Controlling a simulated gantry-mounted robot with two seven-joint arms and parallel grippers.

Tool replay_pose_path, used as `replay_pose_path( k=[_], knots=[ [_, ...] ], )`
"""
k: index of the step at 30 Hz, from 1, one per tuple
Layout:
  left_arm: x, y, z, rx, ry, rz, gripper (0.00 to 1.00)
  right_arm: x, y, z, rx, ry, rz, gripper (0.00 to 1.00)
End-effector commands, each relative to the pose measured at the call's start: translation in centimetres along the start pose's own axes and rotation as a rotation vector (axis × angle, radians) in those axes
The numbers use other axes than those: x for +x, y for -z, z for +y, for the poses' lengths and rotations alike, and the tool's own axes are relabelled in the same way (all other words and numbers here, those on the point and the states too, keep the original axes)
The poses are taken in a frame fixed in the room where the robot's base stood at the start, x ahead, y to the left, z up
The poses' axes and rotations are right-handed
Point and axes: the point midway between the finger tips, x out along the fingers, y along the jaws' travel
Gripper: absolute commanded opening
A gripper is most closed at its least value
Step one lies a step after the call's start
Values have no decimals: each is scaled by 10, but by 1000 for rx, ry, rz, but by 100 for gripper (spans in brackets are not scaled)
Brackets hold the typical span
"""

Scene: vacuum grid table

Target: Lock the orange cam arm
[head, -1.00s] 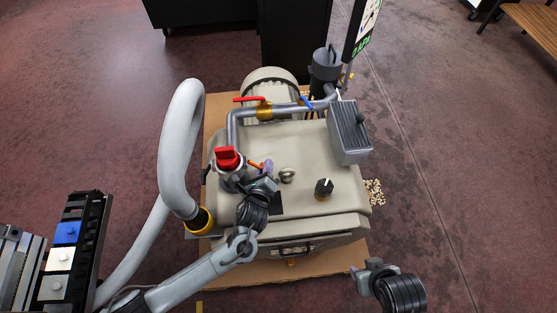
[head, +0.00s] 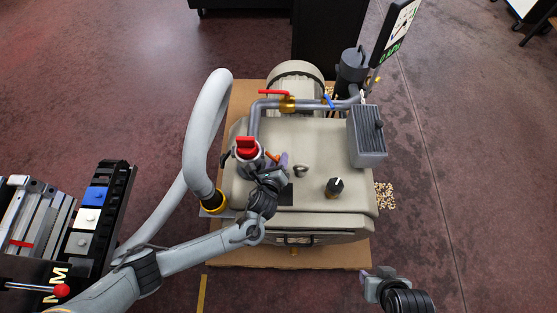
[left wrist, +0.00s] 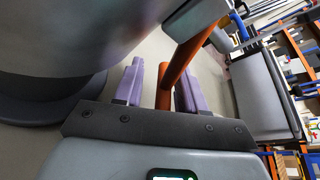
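The orange cam arm (head: 271,155) shows as a short stub beside the grey coupling under the red knob, on top of the beige pump unit. In the left wrist view it is an orange bar (left wrist: 175,72) running up between my purple fingers. My left gripper (head: 280,163) is at the arm, its fingers apart on either side of the bar. A gap shows on the bar's left; the right finger is very close, and contact cannot be told. The large grey curved body at left in the wrist view hides part of the coupling. My right gripper (head: 366,283) hangs low at right, far from the arm.
The red knob (head: 246,148) stands just left of my left gripper. A thick grey hose (head: 203,120) rises at left. A grey pipe (head: 310,104) with red and blue valve handles runs behind. A black knob (head: 334,187) and a grey ribbed box (head: 367,140) lie to the right.

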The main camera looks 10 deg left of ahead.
Motion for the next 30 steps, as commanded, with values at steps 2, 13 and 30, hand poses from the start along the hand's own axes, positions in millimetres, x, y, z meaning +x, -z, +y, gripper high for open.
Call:
replay_pose_path(
  k=[2, 13, 30],
  knots=[
    [0, 0, -1, -1, 1, 0, 40, 0, 0, 0, 0, 0, 0, 43],
    [-31, -2, -3, -1, 2, 3, 40, -17, 5, 1, -3, -3, 0, 43],
    [-106, -1, 0, -1, 1, 0, 40, -46, 14, 3, -5, -4, 0, 43]
  ],
)
